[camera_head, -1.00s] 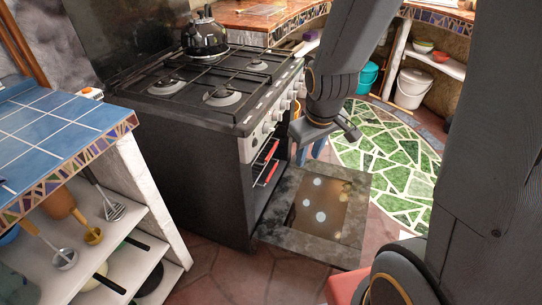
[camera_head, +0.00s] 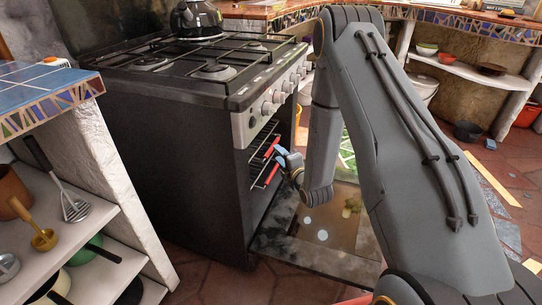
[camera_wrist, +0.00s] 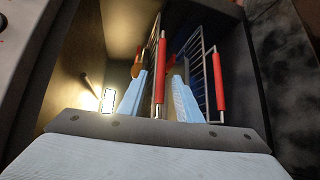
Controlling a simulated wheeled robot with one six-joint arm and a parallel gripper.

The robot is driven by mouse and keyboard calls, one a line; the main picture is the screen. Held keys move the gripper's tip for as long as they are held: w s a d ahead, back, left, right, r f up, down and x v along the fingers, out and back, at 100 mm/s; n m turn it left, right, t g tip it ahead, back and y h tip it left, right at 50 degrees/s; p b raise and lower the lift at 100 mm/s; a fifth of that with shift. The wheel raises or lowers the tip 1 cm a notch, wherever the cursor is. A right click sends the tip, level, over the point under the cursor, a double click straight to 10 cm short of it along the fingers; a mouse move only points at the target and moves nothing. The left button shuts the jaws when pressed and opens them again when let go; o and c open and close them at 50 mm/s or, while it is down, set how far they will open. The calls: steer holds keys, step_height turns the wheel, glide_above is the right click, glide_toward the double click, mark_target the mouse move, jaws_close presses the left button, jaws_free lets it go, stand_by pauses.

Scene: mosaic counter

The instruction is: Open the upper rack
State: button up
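The oven (camera_head: 175,150) under the stove has its door (camera_head: 310,250) folded down. Two wire racks with red handles are inside. The upper rack's red handle (camera_head: 271,146) sits above the lower rack's red handle (camera_head: 272,174). My gripper (camera_head: 280,153) reaches into the oven opening at the upper handle. In the wrist view, turned sideways, its blue fingers (camera_wrist: 159,88) are apart, one on each side of the upper rack's handle (camera_wrist: 161,60). Gaps show on both sides of the bar. The lower rack's handle (camera_wrist: 219,88) lies to the right, outside the fingers.
A kettle (camera_head: 196,20) stands on the stove top. Stove knobs (camera_head: 268,108) project above the opening. An open shelf unit (camera_head: 95,195) with utensils stands at left. My arm covers much of the floor on the right. Free floor (camera_head: 495,165) shows at far right.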

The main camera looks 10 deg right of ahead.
steer(key=b+x, duration=0.2)
steer(key=x, duration=0.6)
steer(key=shift+f, duration=0.15)
steer(key=shift+c, duration=0.4)
jaws_close()
